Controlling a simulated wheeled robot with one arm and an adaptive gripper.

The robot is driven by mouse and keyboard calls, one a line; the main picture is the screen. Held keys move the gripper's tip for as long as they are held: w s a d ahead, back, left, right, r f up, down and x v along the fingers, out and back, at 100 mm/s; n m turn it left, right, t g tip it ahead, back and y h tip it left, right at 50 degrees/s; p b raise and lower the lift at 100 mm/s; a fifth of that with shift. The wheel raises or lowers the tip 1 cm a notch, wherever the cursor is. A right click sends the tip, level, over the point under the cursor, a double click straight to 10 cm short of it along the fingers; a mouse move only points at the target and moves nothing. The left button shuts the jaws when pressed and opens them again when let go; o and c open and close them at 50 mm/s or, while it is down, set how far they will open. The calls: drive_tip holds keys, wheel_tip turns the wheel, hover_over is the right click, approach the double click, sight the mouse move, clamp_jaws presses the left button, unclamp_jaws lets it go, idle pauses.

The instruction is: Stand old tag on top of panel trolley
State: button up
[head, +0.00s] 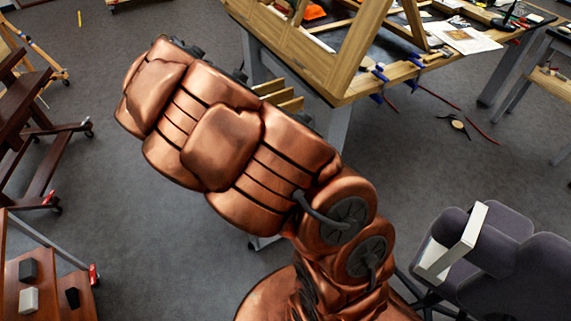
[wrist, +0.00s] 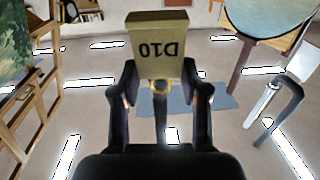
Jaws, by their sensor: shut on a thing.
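The tag is a khaki block with dark characters reading like D10 (wrist: 158,32) in the wrist view. My gripper (wrist: 160,86) is shut on its lower end, one dark finger at each side. The tag points up in that picture. The head view hides the gripper and tag behind my copper-coloured arm. A dark reddish wooden rack on castors (head: 48,160) stands at the left of the head view. I cannot tell for sure whether it is the panel trolley.
A brown wooden unit (head: 48,296) with small dark and pale blocks is at the lower left. A workbench (head: 375,82) with a wooden frame and clamps is beyond my arm. A grey chair (head: 510,255) is at the lower right. Grey floor (head: 130,215) lies open left of my arm.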

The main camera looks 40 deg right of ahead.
drive_tip(key=s+d+f+m+h+b, duration=0.1)
drive_tip(key=s+d+f+b, duration=0.4)
drive_tip(key=d+f+b, duration=0.7)
drive_tip(key=s+d+f+m+h+b, duration=0.15)
drive_tip(key=s+d+f+b, duration=0.25)
drive_tip(key=d+f+b, duration=0.8)
drive_tip(key=s+f+n+b, duration=0.1)
drive_tip(key=s+f+b, duration=0.4)
drive_tip(key=f+b, duration=0.55)
drive_tip(key=s+d+f+t+b, duration=0.1)
drive_tip(key=s+f+b, duration=0.3)
drive_tip(key=f+b, duration=0.65)
drive_tip(key=s+f+n+b, duration=0.1)
drive_tip(key=s+f+b, duration=0.5)
drive_tip(key=b, duration=0.8)
drive_tip(key=shift+m+y, duration=0.25)
drive_tip(key=shift+y, duration=0.2)
drive_tip(key=w+d+f+p, duration=0.1)
drive_tip(key=w+d, duration=0.1)
drive_tip(key=w, duration=0.3)
drive_tip(key=w+d+p, duration=0.2)
drive_tip(key=w, duration=0.3)
drive_tip(key=w+d+f+p, duration=0.1)
drive_tip(key=w+d+p, duration=0.1)
drive_tip(key=w, duration=0.4)
drive_tip(key=shift+d+f, duration=0.35)
drive_tip(key=shift+d, duration=0.15)
drive_tip(key=shift+s+f+b, duration=0.1)
drive_tip(key=shift+f+b, duration=0.85)
drive_tip(key=shift+f, duration=0.8)
